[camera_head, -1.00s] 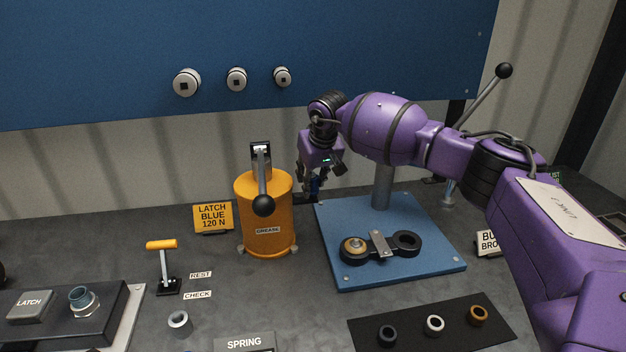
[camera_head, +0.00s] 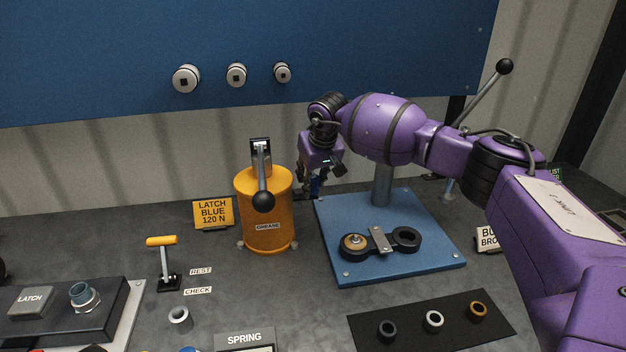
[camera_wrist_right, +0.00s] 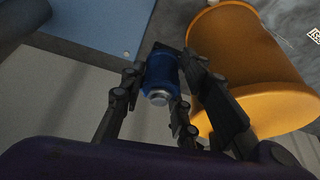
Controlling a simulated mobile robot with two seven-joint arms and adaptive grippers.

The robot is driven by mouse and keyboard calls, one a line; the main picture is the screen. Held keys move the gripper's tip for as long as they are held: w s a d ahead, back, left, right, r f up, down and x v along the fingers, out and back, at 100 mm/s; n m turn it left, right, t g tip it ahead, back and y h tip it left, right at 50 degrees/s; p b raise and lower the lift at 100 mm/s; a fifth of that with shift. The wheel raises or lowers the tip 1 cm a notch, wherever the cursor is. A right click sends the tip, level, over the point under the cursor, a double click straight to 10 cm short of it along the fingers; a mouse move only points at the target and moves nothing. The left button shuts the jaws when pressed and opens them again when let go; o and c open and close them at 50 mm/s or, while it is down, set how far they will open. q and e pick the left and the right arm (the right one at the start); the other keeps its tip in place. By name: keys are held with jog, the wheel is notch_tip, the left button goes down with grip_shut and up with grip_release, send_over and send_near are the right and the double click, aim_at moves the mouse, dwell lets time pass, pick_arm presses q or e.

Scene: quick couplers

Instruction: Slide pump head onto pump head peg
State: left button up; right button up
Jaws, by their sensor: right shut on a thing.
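My right gripper (camera_head: 315,186) is low, just right of the orange grease pump (camera_head: 263,222). It is shut on a small blue cylinder with a silver end (camera_wrist_right: 161,75), probably the pump head. The blue piece also shows between the fingers in the head view (camera_head: 316,188), mostly hidden. In the wrist view its far end is close to a dark bracket (camera_wrist_right: 166,46) beside the pump. I cannot tell whether it sits on a peg there, and I cannot make out the peg. My left gripper is not in view.
A blue plate (camera_head: 345,265) with a post and a black two-ring link is right of the pump. A yellow LATCH BLUE sign (camera_head: 212,213) stands to its left. A yellow-handled lever (camera_head: 163,258) and a black mat (camera_head: 455,330) with three rings lie nearer.

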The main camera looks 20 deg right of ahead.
jog(key=shift+f, duration=0.25)
jog(key=o, duration=1)
jog(key=shift+o, duration=0.2)
jog(key=v, duration=1.2)
jog(key=shift+s+f, duration=0.1)
